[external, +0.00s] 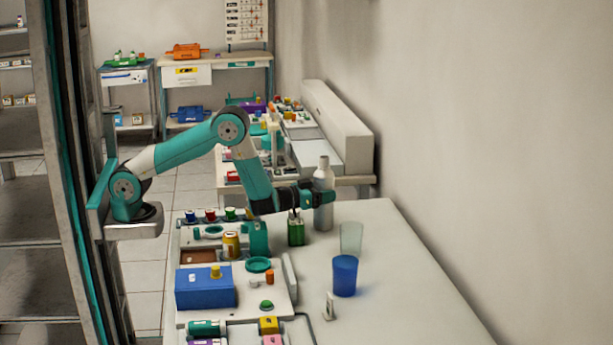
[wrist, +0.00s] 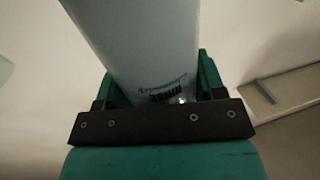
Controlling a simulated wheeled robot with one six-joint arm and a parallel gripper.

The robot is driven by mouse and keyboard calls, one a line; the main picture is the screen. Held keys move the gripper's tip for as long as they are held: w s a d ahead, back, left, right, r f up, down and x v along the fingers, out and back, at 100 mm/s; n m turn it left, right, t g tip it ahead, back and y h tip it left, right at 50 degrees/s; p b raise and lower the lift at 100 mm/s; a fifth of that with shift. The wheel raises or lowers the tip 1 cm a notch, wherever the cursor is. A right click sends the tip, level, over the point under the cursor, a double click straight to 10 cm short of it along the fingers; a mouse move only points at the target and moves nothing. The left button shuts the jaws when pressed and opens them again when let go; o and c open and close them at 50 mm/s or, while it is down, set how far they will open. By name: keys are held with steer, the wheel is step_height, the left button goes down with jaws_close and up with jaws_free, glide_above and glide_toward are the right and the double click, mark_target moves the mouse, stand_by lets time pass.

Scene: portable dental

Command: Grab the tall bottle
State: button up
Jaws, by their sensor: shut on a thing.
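The tall bottle (external: 323,180) is pale grey-white with a narrow neck and stands upright at the back of the white table. My gripper (external: 318,197) reaches it from the left and is shut around its body. In the wrist view the bottle (wrist: 147,45) fills the space between the fingers of my gripper (wrist: 155,85), with dark lettering low on its side. I cannot tell for sure whether its base touches the table.
A dark green box-like item (external: 296,230) stands just left of the bottle. A clear cup (external: 351,238) and a blue cup (external: 345,276) stand in front of it. The table's right side (external: 420,290) is clear.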

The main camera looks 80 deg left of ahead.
steer(key=shift+r, duration=0.25)
